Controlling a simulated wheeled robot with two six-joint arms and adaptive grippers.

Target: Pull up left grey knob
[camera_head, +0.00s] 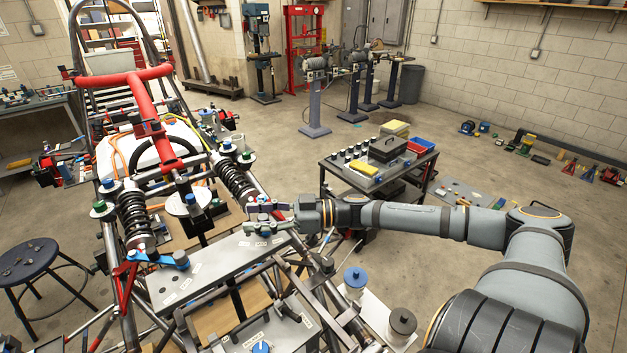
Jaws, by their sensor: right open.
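My right gripper (256,215) reaches in from the right over the tube chassis (110,262). Its fingers point left and are apart, with nothing seen between them. It is above the far right end of the grey metal plate (200,272). A dark grey knob (402,320) stands on a white panel at the lower right, well below and right of the gripper. A smaller grey round part (327,264) sits on the frame below the gripper; I cannot tell whether it is a knob. I cannot tell which one is the left grey knob. My left gripper is out of view.
A blue knob (355,278) stands beside the dark grey one. Black coil shocks (136,217) and a red steering bar (125,77) rise from the chassis. A tool cart (335,172) stands behind my right forearm. A round stool (28,260) is at left.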

